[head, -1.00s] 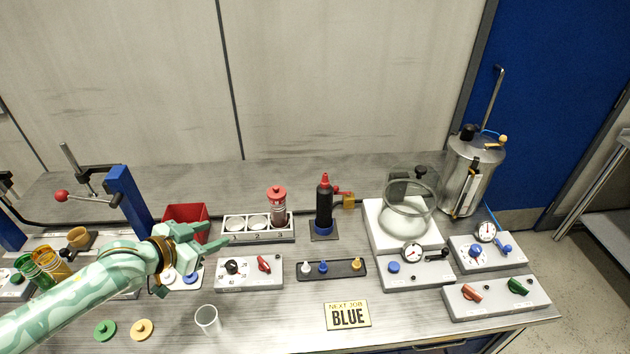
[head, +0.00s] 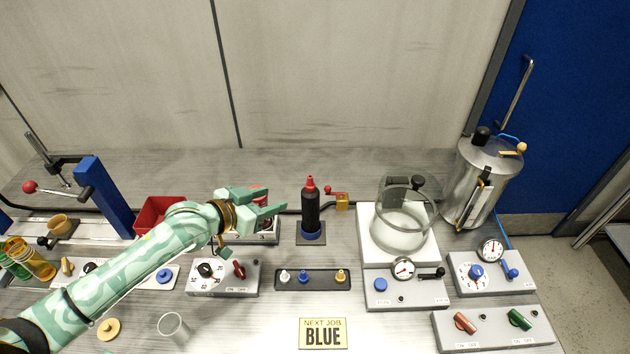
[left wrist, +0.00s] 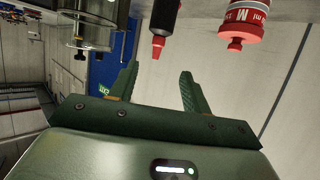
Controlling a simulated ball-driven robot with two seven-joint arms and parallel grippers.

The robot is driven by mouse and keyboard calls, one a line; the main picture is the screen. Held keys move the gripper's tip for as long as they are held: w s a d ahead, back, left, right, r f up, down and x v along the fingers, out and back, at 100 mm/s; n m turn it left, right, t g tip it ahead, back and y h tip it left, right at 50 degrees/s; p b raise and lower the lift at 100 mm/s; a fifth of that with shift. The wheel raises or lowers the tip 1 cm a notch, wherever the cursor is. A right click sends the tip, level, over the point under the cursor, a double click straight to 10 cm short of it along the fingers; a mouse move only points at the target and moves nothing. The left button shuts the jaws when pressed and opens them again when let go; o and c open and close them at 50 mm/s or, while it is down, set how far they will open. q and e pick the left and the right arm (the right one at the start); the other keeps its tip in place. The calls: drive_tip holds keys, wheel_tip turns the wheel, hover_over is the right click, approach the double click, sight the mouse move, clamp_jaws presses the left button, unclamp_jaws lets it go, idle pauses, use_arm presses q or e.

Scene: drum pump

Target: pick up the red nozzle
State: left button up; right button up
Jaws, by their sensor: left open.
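The red nozzle (head: 310,184) is the pointed tip on top of an upright black bottle (head: 311,210), which stands in a blue ring on a dark base. My left gripper (head: 275,201) is open and empty, to the left of the bottle and apart from it, with its fingers pointing right. In the left wrist view the red nozzle (left wrist: 157,46) shows just beyond the gap between the two open fingers (left wrist: 159,70). My right gripper is in neither view.
A red-capped container (left wrist: 240,28) stands near the black bottle, mostly hidden behind my left gripper in the head view. A tray of small nozzles (head: 312,281) lies in front of the bottle. A glass chamber (head: 402,222) stands to the right.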

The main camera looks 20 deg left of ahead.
sight(307, 188)
use_arm(q)
drive_tip(key=b+x, duration=0.1)
drive_tip(key=x, duration=1.1)
drive_tip(key=shift+d+b, duration=0.3)
drive_tip(key=shift+b, duration=0.1)
drive_tip(key=shift+a+r, duration=0.1)
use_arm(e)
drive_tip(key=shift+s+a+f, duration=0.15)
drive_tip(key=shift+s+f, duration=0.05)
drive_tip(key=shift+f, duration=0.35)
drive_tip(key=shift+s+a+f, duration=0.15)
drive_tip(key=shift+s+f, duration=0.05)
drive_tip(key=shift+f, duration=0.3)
use_arm(q)
drive_tip(key=c, duration=1)
